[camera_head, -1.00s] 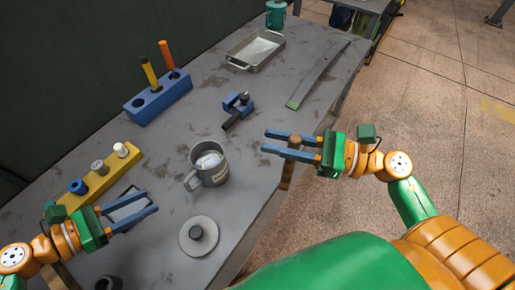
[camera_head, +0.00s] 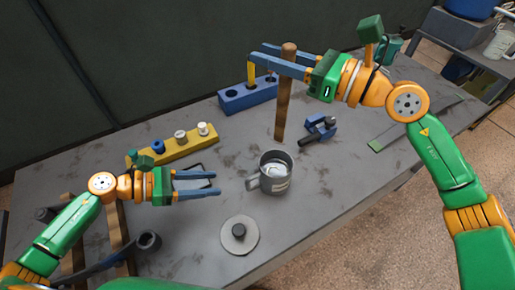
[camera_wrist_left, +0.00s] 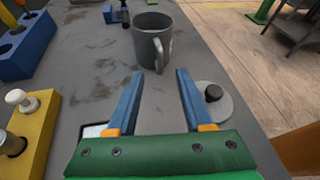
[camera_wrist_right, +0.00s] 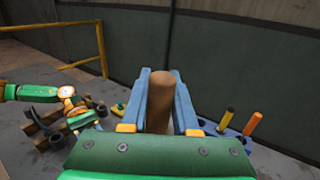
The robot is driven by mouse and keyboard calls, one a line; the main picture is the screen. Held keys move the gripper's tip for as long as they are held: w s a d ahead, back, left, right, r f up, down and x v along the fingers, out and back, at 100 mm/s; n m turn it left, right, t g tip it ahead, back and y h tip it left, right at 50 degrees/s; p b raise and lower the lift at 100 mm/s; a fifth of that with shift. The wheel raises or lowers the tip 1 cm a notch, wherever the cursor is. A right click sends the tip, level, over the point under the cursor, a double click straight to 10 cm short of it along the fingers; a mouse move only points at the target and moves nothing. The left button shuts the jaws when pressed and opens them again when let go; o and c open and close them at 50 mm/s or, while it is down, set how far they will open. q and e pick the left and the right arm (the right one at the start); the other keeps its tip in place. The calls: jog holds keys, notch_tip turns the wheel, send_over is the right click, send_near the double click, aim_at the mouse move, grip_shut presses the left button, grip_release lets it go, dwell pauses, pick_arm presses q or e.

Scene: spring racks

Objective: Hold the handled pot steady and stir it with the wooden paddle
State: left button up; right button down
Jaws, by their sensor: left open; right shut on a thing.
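The handled pot (camera_head: 277,180) is a grey mug-like vessel with something pale inside. It stands upright on the table, its handle toward my left gripper, and also shows in the left wrist view (camera_wrist_left: 152,42). My left gripper (camera_head: 218,184) is open and empty, left of the pot and apart from it; it also shows in the left wrist view (camera_wrist_left: 158,76). My right gripper (camera_head: 258,58) is shut on the upper part of the wooden paddle (camera_head: 283,105). The paddle hangs upright behind the pot; whether its lower end touches the table I cannot tell. Its top shows in the right wrist view (camera_wrist_right: 160,98).
A grey lid (camera_head: 240,240) with a dark knob lies in front of the pot. A yellow block (camera_head: 170,150) with knobs, a blue holed block (camera_head: 235,102) and a blue clamp-like tool (camera_head: 318,130) stand around. Table (camera_head: 325,190) is clear right of the pot.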

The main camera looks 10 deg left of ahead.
aim_at(248, 180)
pick_arm(q)
jog(key=x, duration=1.1)
jog(key=shift+d, duration=0.1)
jog(key=shift+c, duration=0.3)
grip_shut()
dwell(0.5)
pick_arm(e)
notch_tip(248, 180, down, 18)
jog(key=shift+s+d, duration=0.15)
jog(key=shift+d, duration=0.1)
dwell(0.8)
